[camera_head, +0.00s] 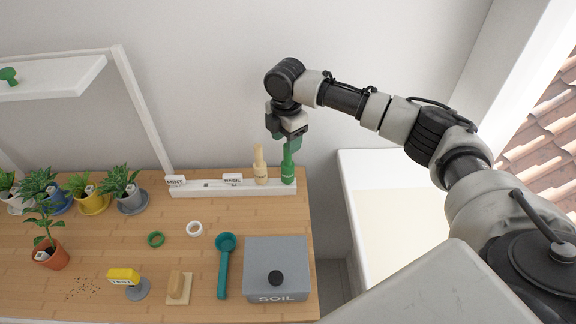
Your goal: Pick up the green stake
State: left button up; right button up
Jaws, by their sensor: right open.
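The green stake (288,170) stands upright at the right end of a white rack (210,188) along the back of the desk. My right gripper (289,141) points down directly above it, with its fingers at the stake's top. The gripper is open; I cannot tell whether the fingers touch the stake or stand around its top. A pale wooden-coloured stake (260,167) stands upright just left of the green one. My left gripper is not in view.
Small labels (232,179) sit on the rack. Potted plants (129,197) stand at the left. A white-walled bay (390,205) is to the right.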

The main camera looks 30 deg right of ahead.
aim_at(287, 164)
jog(key=shift+d+f+p, duration=0.1)
jog(key=shift+f+p, duration=0.6)
jog(key=shift+f, duration=2.25)
jog(key=shift+c, duration=0.3)
grip_shut()
